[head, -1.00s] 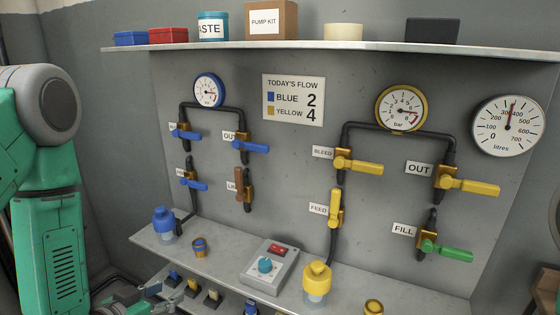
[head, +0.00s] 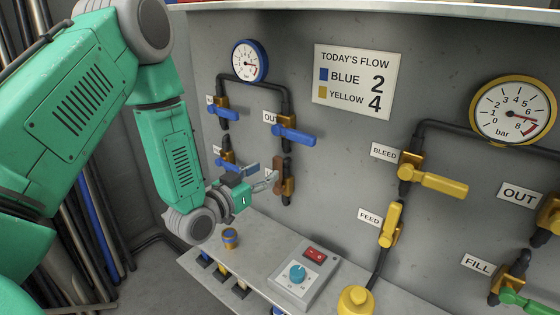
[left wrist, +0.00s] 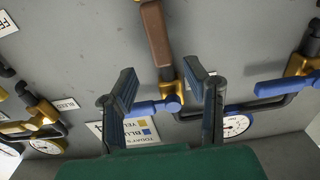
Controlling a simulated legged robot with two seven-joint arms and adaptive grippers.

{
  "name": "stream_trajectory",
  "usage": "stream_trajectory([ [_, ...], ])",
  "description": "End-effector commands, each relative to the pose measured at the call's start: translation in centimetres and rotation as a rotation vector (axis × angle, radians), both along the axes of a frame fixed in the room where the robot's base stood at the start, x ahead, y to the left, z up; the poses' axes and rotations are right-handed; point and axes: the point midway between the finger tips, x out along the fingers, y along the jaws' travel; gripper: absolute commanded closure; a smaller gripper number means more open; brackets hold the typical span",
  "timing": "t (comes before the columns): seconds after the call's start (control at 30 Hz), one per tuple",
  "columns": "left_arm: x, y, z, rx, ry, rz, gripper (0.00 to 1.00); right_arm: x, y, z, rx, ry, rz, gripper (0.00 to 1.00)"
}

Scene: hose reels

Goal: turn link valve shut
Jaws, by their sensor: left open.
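The link valve has a brown handle (head: 290,173) that stands upright, in line with its black pipe. Its label is mostly hidden by my left gripper (head: 269,182). That gripper is open and empty, just left of the brown handle in the head view. In the left wrist view, the brown handle (left wrist: 157,35) lies ahead of the two open fingertips (left wrist: 162,70), roughly centred between them and apart from both. My right gripper is not in view.
The blue OUT lever (head: 294,136) is above the link valve, and another blue lever (head: 235,167) is close behind my left gripper. Yellow valves (head: 432,180) are to the right.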

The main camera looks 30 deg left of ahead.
Motion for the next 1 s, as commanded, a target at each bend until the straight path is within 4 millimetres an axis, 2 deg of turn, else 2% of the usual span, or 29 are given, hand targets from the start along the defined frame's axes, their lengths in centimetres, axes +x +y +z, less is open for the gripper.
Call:
stream_trajectory([
  [0.1, 2.5, -0.1, 0.1, 0.000, -0.002, -0.001, 0.59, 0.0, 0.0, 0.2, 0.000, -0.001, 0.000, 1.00],
  [0.3, 5.2, -0.3, 0.0, -0.001, -0.001, 0.000, 0.59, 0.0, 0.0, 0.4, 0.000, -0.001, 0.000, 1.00],
  [0.5, 6.2, -0.5, 0.0, -0.002, 0.000, 0.000, 0.59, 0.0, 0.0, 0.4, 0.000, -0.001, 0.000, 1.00],
  [0.73, 6.2, -0.5, 0.0, -0.001, 0.000, 0.000, 0.59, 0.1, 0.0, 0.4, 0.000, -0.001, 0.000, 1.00],
  [0.77, 6.2, -0.5, 0.0, -0.001, 0.000, 0.000, 0.66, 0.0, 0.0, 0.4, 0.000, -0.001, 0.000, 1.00],
  [0.8, 6.2, -0.5, 0.0, -0.002, 0.000, 0.000, 0.80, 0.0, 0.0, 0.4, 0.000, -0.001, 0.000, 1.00],
  [0.87, 6.2, -0.5, 0.0, -0.002, 0.000, 0.000, 1.00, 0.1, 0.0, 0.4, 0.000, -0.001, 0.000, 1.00],
  [1.0, 6.2, -0.4, 0.0, -0.002, 0.000, 0.001, 1.00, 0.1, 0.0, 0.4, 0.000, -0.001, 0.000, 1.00],
])
